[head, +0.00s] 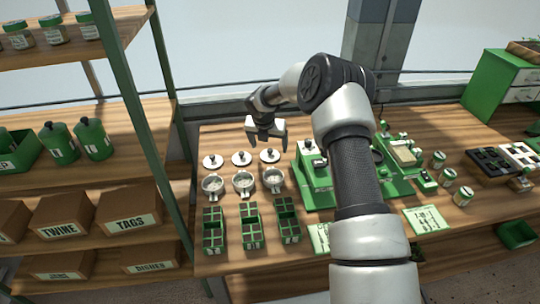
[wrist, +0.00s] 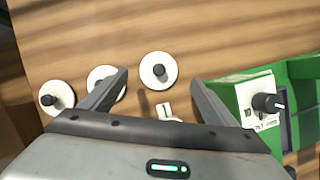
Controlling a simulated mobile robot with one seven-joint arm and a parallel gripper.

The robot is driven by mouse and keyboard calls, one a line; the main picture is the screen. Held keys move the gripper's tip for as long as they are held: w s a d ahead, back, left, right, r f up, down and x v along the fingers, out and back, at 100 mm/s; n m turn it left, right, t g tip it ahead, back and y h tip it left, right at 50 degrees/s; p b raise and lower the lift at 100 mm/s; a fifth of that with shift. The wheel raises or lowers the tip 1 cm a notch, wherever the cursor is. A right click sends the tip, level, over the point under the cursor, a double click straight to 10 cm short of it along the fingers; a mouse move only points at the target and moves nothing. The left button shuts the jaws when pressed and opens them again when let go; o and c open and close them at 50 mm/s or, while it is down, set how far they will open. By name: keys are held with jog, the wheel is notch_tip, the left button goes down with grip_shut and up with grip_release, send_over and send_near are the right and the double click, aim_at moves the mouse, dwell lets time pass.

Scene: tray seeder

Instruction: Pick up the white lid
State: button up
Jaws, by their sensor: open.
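Three round white lids with black knobs lie in a row on the wooden bench: the left lid (head: 213,164), the middle lid (head: 242,161) and the right lid (head: 270,158). In the wrist view, the right lid (wrist: 165,83) shows between my fingers, whole. The middle lid (wrist: 97,76) is partly hidden behind my left finger, and the left lid (wrist: 47,92) lies further left. My gripper (head: 268,141) is open and empty, above the bench near the right lid. It also shows in the wrist view (wrist: 160,78), its fingers apart from the lid.
Grey-white round dishes (head: 243,183) stand in front of the lids, with green trays (head: 251,230) nearer. A green machine (head: 312,178) with a black knob stands close on the right. Wooden shelves (head: 95,160) with boxes are on the left. The bench behind the lids looks clear.

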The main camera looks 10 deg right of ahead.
aim_at(270, 150)
jog(key=x, duration=0.5)
jog(key=shift+w+a+p, duration=0.1)
jog(key=shift+a+p, duration=0.05)
jog(key=shift+p, duration=0.15)
jog(key=c, duration=1.1)
